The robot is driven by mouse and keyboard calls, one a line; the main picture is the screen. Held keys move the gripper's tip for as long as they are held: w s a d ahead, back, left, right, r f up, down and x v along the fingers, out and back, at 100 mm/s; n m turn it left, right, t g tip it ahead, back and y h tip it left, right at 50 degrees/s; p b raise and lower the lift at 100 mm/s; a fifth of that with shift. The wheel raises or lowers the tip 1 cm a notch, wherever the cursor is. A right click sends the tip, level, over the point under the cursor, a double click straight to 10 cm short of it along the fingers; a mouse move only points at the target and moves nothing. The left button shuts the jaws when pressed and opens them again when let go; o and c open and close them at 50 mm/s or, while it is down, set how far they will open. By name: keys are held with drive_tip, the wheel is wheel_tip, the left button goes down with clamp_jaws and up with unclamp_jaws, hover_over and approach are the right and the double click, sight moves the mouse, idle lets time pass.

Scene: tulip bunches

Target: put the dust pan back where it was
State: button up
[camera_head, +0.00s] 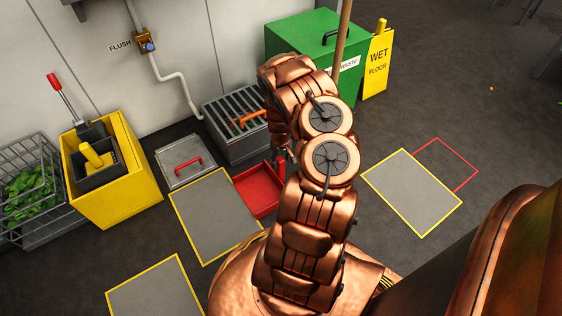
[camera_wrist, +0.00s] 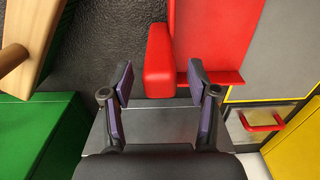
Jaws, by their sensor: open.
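The red dust pan (camera_head: 258,192) lies on the floor beside the yellow-edged grey mat, left of my arm. In the wrist view its upright red handle (camera_wrist: 160,65) shows between my fingers, with a gap on each side. My gripper (camera_wrist: 160,80) is open and empty, its two purple-padded fingers apart. In the head view my gripper (camera_head: 285,157) is mostly hidden behind my arm, just above the pan. A red outlined square (camera_head: 462,163) is on the floor at right, partly covered by another grey mat (camera_head: 412,192).
A grated drain box (camera_head: 240,140) and a hatch with a red handle (camera_head: 187,162) stand behind the pan. A green waste bin (camera_head: 300,30), wooden pole (camera_head: 343,40) and yellow wet-floor sign (camera_head: 378,62) are at the back. A yellow mop bucket (camera_head: 125,185) is at left. The right floor is open.

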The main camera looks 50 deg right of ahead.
wheel_tip(320, 180, up, 11)
drive_tip(key=p, duration=0.4)
drive_tip(key=s+a+r+g, duration=0.1)
drive_tip(key=a+r+g, duration=0.1)
drive_tip(key=a+r, duration=2.15)
drive_tip(key=s+a+r+n+g, duration=0.1)
drive_tip(key=s+a+r+n, duration=0.1)
drive_tip(key=s+a+r, duration=0.4)
drive_tip(key=s+a+r+n, duration=0.2)
drive_tip(key=s+a+r, duration=0.4)
drive_tip(key=s+a, duration=0.5)
drive_tip(key=s, duration=0.4)
drive_tip(key=shift+r+g, duration=0.4)
drive_tip(key=shift+s, duration=0.1)
